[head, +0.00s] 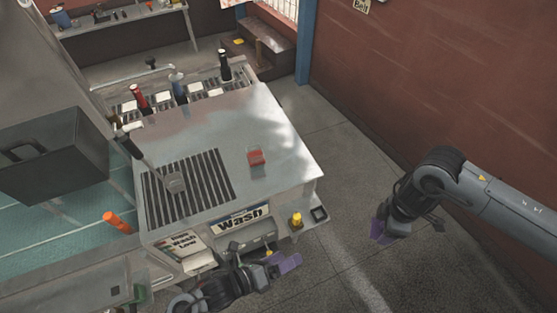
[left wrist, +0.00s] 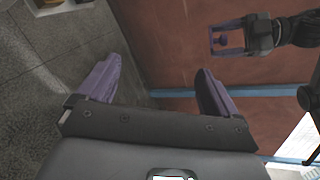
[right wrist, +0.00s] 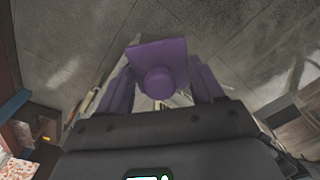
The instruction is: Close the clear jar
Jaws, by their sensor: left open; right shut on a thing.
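A small red item with a faint clear part below it, likely the clear jar (head: 257,158), stands on the metal counter (head: 225,135), right of the dark slots. Whether its top is open is too small to tell. My right gripper (head: 379,232) is off the counter to the right, above the floor. My left gripper (head: 284,262) is open and empty in front of the counter, below the jar.
A yellow item (head: 296,219) and a small dark square holder (head: 319,213) sit on the counter's front right shelf. Bottles (head: 138,100) line the back. An orange cylinder (head: 117,221) is at the left. The counter around the jar is clear. A red wall (head: 450,80) bounds the right.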

